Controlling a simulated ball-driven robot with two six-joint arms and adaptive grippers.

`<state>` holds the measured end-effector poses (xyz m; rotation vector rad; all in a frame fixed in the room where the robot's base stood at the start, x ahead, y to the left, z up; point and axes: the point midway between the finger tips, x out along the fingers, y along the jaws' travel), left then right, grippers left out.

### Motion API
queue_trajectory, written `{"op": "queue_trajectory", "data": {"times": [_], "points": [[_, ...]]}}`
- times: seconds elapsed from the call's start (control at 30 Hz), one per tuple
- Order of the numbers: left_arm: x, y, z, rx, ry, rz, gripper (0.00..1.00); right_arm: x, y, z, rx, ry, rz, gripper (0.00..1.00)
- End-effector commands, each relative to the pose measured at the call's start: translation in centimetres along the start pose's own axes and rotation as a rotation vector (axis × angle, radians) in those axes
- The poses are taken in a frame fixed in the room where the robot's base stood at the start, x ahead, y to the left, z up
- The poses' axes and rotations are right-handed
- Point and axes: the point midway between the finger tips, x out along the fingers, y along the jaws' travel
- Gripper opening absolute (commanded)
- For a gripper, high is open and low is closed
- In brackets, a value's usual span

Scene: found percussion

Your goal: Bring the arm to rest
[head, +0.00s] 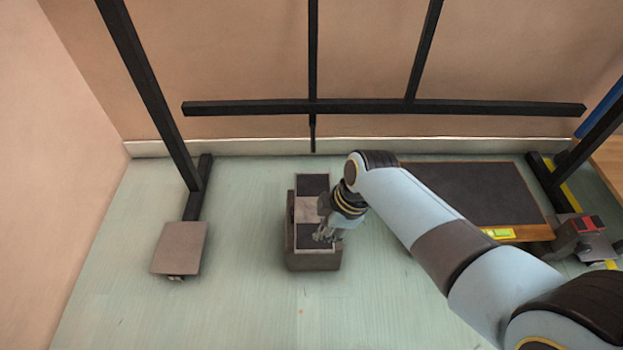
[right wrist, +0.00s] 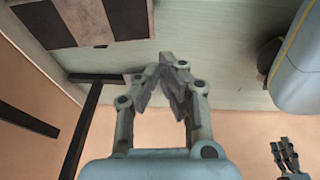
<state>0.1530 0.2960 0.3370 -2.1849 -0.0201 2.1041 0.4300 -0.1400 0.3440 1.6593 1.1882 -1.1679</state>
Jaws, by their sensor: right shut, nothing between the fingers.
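My right arm comes in from the lower right in the head view. Its gripper (head: 324,236) is over the front part of a grey-brown box (head: 312,262) with two dark top panels and a pale strip between them. In the right wrist view the fingertips (right wrist: 172,62) of this gripper meet, with nothing between them. The box top (right wrist: 75,18) shows at upper left there, apart from the fingers. What looks like my left gripper (right wrist: 286,156) shows small at the lower right of that view; its fingers are too small to judge. It is out of the head view.
A dark frame with a crossbar (head: 400,107) stands along the back wall. A grey-brown plate (head: 180,248) is at left, near the frame's foot. A dark wood-edged panel (head: 475,190) lies behind my right arm. A red-and-black device (head: 588,226) is at far right. The left floor is mostly clear.

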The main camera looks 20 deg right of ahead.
Motion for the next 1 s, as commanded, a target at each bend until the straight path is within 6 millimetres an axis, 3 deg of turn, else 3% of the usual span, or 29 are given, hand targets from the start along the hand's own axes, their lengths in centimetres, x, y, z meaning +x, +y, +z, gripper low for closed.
{"op": "queue_trajectory", "data": {"times": [0.17,0.27,0.37,0.47,0.6,0.7,0.83,1.0], "points": [[0.0,0.0,0.0,0.000,0.000,0.000,0.40,0.0,-0.1,0.0,0.000,0.000,-0.001,0.00],[0.0,0.0,0.0,0.000,0.000,0.000,0.40,0.5,-1.5,0.7,0.006,-0.008,-0.021,0.00],[0.0,0.0,0.0,0.000,0.000,0.000,0.40,1.6,-5.5,3.2,0.019,-0.036,-0.072,0.00],[0.0,0.0,0.0,0.000,0.000,0.000,0.40,2.1,-11.5,7.7,0.033,-0.095,-0.127,0.00],[0.0,0.0,0.0,0.000,0.000,0.000,0.40,0.2,-19.9,15.2,0.219,-0.225,-0.143,0.00],[0.0,0.0,0.0,0.000,0.000,0.000,0.40,-2.4,-23.9,19.0,0.435,-0.311,-0.094,0.00],[0.0,0.0,0.0,0.000,0.000,0.000,0.40,-4.8,-25.4,21.1,0.660,-0.360,-0.011,0.00],[0.0,0.0,0.0,0.000,0.000,0.000,0.40,-6.6,-24.6,21.8,0.893,-0.364,0.095,0.00]]}}
